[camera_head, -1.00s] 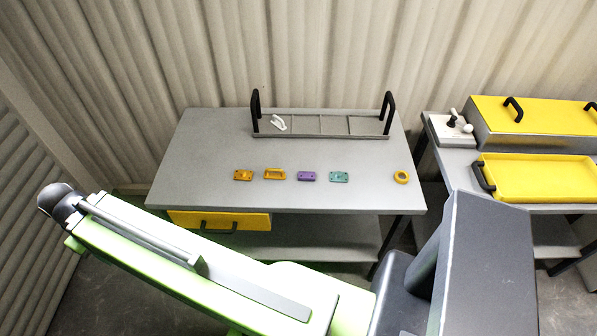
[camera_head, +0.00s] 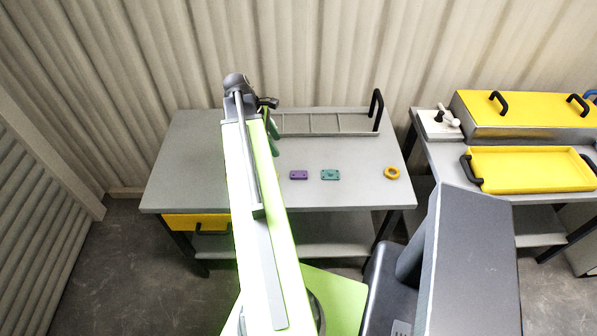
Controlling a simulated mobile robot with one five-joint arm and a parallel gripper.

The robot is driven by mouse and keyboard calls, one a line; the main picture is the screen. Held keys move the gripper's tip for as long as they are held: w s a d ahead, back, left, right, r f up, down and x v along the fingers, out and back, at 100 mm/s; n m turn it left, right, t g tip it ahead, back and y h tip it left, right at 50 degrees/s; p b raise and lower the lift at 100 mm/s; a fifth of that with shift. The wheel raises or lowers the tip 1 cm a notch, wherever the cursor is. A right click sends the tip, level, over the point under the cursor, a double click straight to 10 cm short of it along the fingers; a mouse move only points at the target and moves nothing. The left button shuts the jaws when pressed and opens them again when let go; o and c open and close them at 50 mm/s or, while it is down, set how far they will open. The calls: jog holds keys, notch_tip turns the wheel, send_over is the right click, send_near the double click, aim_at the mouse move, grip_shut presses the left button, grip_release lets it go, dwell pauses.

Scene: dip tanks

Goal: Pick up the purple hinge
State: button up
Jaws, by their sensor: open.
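The purple hinge (camera_head: 299,175) lies flat on the grey table (camera_head: 190,165), left of a teal hinge (camera_head: 330,175). It is fully visible and nothing touches it. My green arm reaches up the picture over the table, left of the purple hinge. My gripper (camera_head: 270,115) is at the arm's far end, above and left of the hinge, near the back rack. It is open, and I see nothing held in it. Its fingers are small and partly hidden by my arm.
A grey rack (camera_head: 325,124) with a black handle (camera_head: 376,108) stands at the table's back; my arm hides its left part. A yellow ring (camera_head: 392,173) lies at the right. A yellow drawer (camera_head: 190,221) is under the table. A yellow tray (camera_head: 530,170) and lidded tank (camera_head: 530,108) stand on the right-hand table.

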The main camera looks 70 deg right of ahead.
jog(key=b, duration=1.2)
send_over(297, 173)
jog(key=w+a, duration=0.2)
jog(key=w, duration=0.1)
jog(key=f, duration=1.1)
jog(key=shift+s+d+f, duration=0.1)
jog(key=shift+s+f, duration=0.1)
jog(key=shift+f, duration=0.05)
jog(key=shift+s+p, duration=0.1)
jog(key=shift+p, duration=0.2)
jog(key=b+x, duration=0.3)
jog(key=d+b+x, duration=0.1)
jog(key=b+x, duration=0.1)
jog(key=shift+f, duration=0.15)
jog(key=shift+a, duration=0.1)
grip_shut()
